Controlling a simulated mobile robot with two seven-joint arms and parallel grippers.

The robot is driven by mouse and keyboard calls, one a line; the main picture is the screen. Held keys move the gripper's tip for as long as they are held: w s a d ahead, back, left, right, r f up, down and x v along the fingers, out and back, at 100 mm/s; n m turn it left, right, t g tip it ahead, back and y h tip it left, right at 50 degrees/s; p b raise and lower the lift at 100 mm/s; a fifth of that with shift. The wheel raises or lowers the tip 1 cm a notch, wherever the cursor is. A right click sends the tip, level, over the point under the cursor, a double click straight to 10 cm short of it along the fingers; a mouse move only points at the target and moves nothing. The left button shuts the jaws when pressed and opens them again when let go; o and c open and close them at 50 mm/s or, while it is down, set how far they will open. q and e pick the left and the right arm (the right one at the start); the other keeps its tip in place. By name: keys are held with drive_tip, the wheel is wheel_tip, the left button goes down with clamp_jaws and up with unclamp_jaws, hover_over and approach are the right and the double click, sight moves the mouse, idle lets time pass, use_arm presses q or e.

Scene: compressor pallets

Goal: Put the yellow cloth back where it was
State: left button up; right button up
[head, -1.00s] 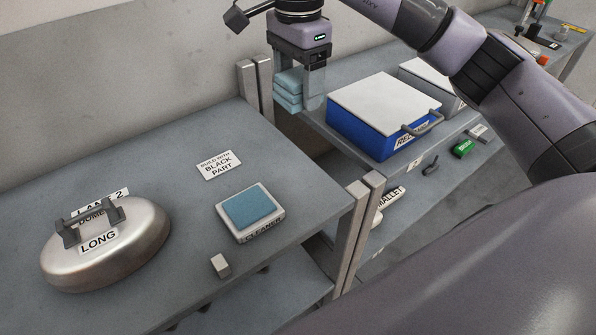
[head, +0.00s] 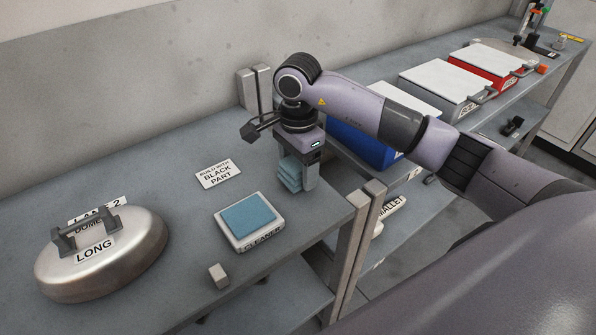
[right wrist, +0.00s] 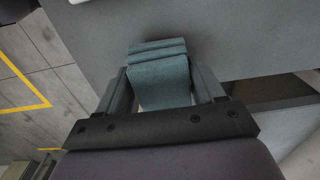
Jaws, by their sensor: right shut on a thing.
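My right gripper (head: 297,185) is shut on a folded blue-teal cloth (head: 288,172), above the right part of the near table. The held cloth also shows in the right wrist view (right wrist: 158,72), between the two fingers of the gripper (right wrist: 162,88). A white tray labelled CLEANER (head: 262,239) lies on the table to the left of the gripper, with a flat blue pad or cloth (head: 248,217) on it. No yellow cloth shows in these views; the held cloth looks blue. My left gripper is not in view.
A metal dome labelled LONG (head: 105,262) stands at the left. A small grey block (head: 218,275) and a BUILD WITH BLACK PART sign (head: 218,174) lie near the tray. Grey posts (head: 350,240) stand at the table's right end. Blue (head: 360,145), grey and red boxes line the farther bench.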

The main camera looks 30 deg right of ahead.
drive_tip(key=shift+f, duration=0.9)
drive_tip(key=shift+f, duration=0.1)
drive_tip(key=o, duration=0.6)
drive_tip(key=shift+f, duration=0.1)
drive_tip(key=o, duration=0.4)
